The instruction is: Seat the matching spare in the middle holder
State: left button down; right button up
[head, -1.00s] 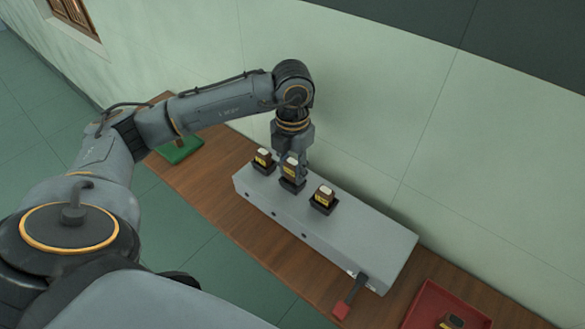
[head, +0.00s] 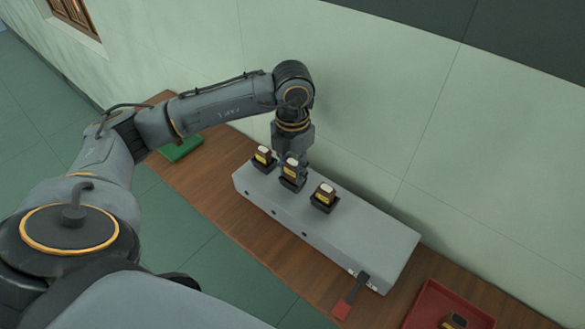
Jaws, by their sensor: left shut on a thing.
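A long grey box (head: 345,236) on the bench carries three black holders in a row. The middle holder (head: 291,185) has a brown block with a yellow label and pale top, the middle spare (head: 290,170), upright in or right above it. My left gripper (head: 297,162) reaches down from behind and is shut on this spare; its fingers are partly hidden. I cannot tell whether the spare is fully down. Similar blocks stand in the left holder (head: 263,156) and the right holder (head: 325,194). My right gripper is not in view.
A red tray (head: 425,296) at the bottom right holds a dark block (head: 454,321). A lever with a red end (head: 342,309) sticks out from the box's near right end. A green pad (head: 182,149) lies at the bench's far left. The wall stands close behind.

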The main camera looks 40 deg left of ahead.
pick_arm(q)
jog(key=shift+s+f, duration=0.15)
jog(key=shift+f, duration=0.2)
jog(key=shift+s+d+f, duration=0.1)
jog(key=shift+s+f, duration=0.05)
jog(key=shift+w+r, duration=0.2)
jog(key=shift+r, duration=0.25)
jog(key=shift+r, duration=0.4)
jog(key=shift+w, duration=0.1)
dwell(0.5)
jog(key=shift+f+b, duration=0.45)
jog(key=shift+f, duration=0.25)
